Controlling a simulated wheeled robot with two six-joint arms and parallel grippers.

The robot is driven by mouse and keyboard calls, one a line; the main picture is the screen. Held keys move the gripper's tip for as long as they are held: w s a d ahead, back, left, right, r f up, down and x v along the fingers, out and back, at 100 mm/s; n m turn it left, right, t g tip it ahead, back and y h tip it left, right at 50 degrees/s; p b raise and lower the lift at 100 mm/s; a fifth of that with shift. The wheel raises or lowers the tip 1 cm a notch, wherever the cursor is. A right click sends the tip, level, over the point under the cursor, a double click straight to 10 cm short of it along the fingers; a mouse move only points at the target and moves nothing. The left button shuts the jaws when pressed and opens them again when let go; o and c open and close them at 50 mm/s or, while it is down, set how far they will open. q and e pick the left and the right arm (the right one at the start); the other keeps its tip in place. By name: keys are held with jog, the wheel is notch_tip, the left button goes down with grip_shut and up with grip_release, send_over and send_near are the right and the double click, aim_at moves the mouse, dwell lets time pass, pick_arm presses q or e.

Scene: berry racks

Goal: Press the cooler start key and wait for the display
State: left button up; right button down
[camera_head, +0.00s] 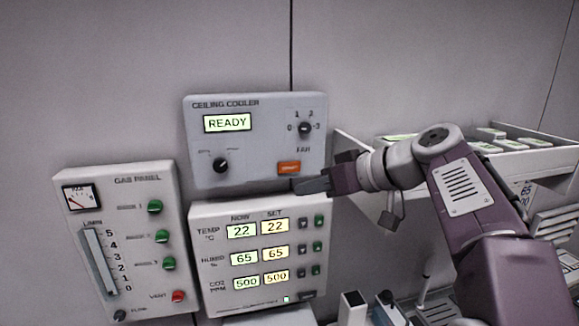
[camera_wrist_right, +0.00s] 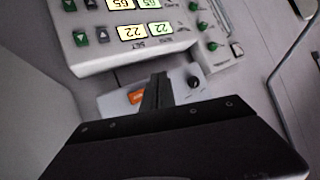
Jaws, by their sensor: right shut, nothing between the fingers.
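The ceiling cooler panel (camera_head: 256,160) hangs on the wall, and its display (camera_head: 227,123) reads READY. Its orange start key (camera_head: 289,168) sits at the lower right, under the FAN knob (camera_head: 305,129). My right gripper (camera_head: 308,187) is shut and empty. In the head view its fingertips are just below and right of the orange key; I cannot tell whether they touch the panel. In the right wrist view the shut fingers (camera_wrist_right: 157,95) partly cover the cooler panel, and the orange key (camera_wrist_right: 136,96) shows just left of them. My left gripper is not in view.
The NOW/SET climate panel (camera_head: 215,289) is right below the cooler panel, reading 22, 65 and 500. The gas panel (camera_head: 148,262) is at the left. A white rack (camera_head: 550,158) with trays stands right, behind my right arm. The wall above is bare.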

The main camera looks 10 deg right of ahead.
jog(key=p, duration=0.4)
send_near(284, 173)
jog(key=w+a+f, duration=0.2)
jog(key=a+f, duration=0.1)
jog(key=shift+w+a+r, duration=0.1)
jog(key=shift+w, duration=0.25)
jog(key=shift+w, duration=0.1)
dwell(1.3)
jog(key=shift+w, duration=0.35)
jog(key=shift+w+p, duration=0.4)
jog(key=shift+w, duration=0.05)
dwell(0.6)
jog(key=shift+s, duration=0.1)
jog(key=shift+s+b, duration=0.55)
jog(key=shift+b, duration=0.25)
jog(key=shift+s, duration=0.25)
